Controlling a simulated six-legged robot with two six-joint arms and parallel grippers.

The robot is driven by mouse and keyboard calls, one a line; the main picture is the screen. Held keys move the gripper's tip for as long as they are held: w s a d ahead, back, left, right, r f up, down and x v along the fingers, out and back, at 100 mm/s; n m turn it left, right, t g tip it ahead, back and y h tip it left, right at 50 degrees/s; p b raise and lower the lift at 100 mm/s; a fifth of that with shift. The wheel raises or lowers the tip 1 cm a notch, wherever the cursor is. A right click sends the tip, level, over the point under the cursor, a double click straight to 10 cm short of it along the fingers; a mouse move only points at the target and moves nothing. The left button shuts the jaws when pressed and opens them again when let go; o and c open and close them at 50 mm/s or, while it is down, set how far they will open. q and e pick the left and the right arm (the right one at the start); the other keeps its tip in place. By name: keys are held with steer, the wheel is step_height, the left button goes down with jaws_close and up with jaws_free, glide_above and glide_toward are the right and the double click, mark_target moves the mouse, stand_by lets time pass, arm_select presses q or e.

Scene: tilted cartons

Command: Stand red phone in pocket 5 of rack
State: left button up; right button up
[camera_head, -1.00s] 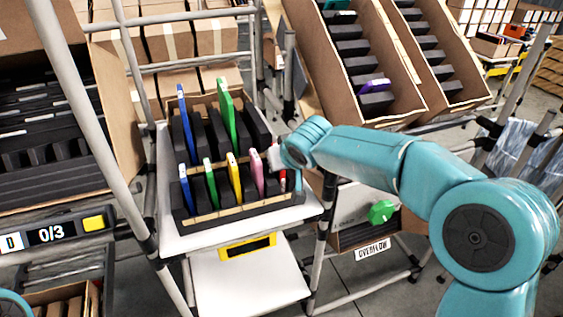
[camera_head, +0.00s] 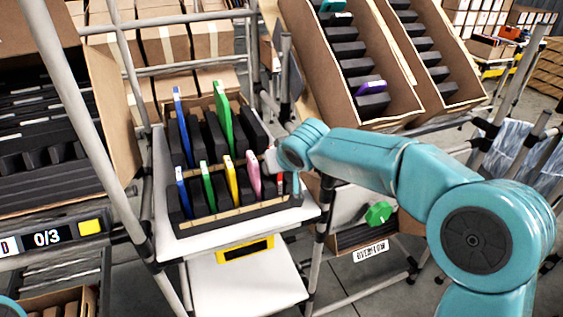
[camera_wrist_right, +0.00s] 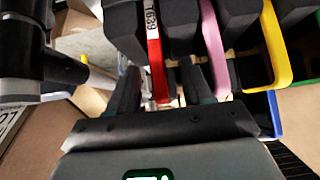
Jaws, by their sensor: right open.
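The red phone (camera_head: 281,183) stands in the front-row right end of the black rack (camera_head: 235,212), mostly hidden behind my right gripper (camera_head: 279,166). In the right wrist view the red phone (camera_wrist_right: 154,60) shows a white label and stands upright between black dividers. The fingers of my right gripper (camera_wrist_right: 161,92) are apart, one on each side of the red phone's near end, with gaps visible. Pink, yellow, green and blue phones stand in other front pockets; a blue and a green one stand in the back row. My left gripper is out of view.
The rack sits on a white shelf (camera_head: 180,243) framed by grey poles. Tilted cartons (camera_head: 415,110) with black dividers stand at the upper right, one holding a purple phone (camera_head: 371,87). A bin with a green object (camera_head: 378,213) is below right.

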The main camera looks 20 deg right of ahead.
steer(key=v, duration=1.6)
steer(key=shift+s+r, duration=0.15)
step_height(320, 180, up, 7)
steer(key=p, duration=0.5)
